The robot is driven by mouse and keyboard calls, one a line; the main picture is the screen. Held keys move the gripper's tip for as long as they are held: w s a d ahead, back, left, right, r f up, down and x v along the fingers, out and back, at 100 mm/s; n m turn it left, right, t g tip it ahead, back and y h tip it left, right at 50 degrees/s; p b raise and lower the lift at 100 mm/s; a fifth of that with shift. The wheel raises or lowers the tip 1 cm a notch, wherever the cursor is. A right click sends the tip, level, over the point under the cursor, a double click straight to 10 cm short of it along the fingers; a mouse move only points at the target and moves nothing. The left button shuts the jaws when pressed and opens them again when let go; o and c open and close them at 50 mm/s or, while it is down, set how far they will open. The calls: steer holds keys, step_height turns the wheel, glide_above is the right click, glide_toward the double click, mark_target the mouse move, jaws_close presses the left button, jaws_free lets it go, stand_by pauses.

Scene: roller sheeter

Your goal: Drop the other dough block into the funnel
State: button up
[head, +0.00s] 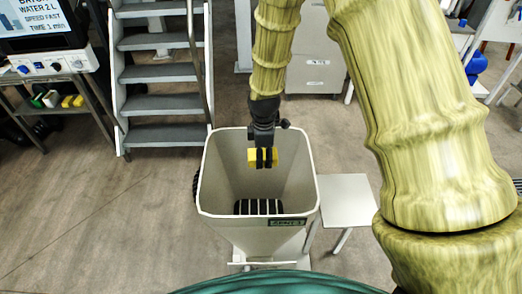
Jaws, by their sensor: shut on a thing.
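A yellow dough block (253,158) is held in my gripper (264,158), whose dark fingers are closed around it. The block appears clear of the funnel walls. Dark ribbed rollers (258,207) show at the bottom of the funnel, and no other dough block shows inside it.
A small white side table (345,200) stands right of the funnel. Grey steps (165,104) are behind it to the left. A shelf with yellow blocks (73,101) and a screen (36,20) are at the far left. Open floor (90,215) lies left of the funnel.

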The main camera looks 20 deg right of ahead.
steer(key=w+f, duration=0.1)
steer(key=f, duration=0.1)
steer(key=w+f+b, duration=0.1)
steer(key=w, duration=0.1)
steer(key=shift+w+a+f, duration=0.1)
steer(key=shift+f, duration=0.3)
steer(key=o, duration=0.9)
steer(key=shift+s+r, duration=0.15)
steer(key=shift+s, duration=0.15)
steer(key=o, duration=0.4)
steer(key=shift+s+r, duration=0.4)
steer(key=shift+s, duration=0.15)
steer(key=r, duration=0.3)
steer(key=w+r, duration=0.1)
steer(key=r, duration=0.7)
steer(key=shift+w, duration=0.15)
